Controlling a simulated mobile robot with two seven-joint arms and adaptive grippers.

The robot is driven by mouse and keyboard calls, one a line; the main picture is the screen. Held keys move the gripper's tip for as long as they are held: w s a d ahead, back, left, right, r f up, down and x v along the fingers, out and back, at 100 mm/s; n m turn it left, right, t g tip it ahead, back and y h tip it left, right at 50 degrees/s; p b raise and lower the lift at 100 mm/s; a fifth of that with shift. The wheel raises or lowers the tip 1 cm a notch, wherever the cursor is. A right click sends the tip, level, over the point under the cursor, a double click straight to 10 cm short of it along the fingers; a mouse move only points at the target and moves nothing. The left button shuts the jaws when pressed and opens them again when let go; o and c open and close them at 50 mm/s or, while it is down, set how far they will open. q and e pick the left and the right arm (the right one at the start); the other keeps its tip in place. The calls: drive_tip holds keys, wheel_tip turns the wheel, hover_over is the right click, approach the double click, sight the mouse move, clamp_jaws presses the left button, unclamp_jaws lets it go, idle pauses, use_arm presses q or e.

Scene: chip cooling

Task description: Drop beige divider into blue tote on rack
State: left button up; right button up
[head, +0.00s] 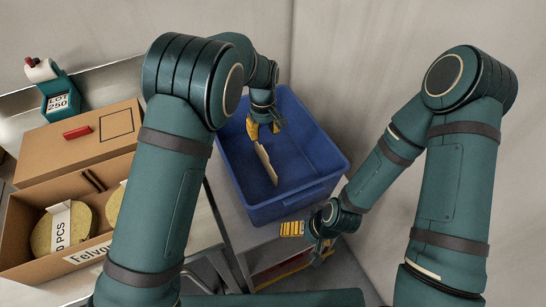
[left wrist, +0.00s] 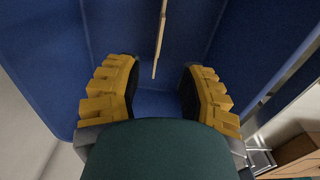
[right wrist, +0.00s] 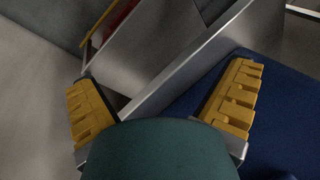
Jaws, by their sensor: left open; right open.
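The beige divider (head: 266,163) is a thin panel inside the blue tote (head: 308,160), below my left gripper. My left gripper (head: 264,129) is over the tote with its yellow fingers spread. In the left wrist view the divider (left wrist: 160,42) shows edge-on beyond the open fingertips, apart from both fingers, against the blue walls. I cannot tell whether it touches the tote floor. My right gripper (head: 306,241) is open and empty outside the tote, by its near right corner. The right wrist view shows the blue tote (right wrist: 285,115) beside one finger.
The rack's metal frame (head: 228,225) lies under and left of the tote. On the left are an open cardboard box (head: 25,240) with yellowish round chips, a closed box (head: 85,140) with a red item (head: 77,132), and a teal label dispenser (head: 58,90). Pale walls stand behind.

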use_arm(q)
wheel_tip(320, 180, up, 12)
idle(0.5)
idle(0.4)
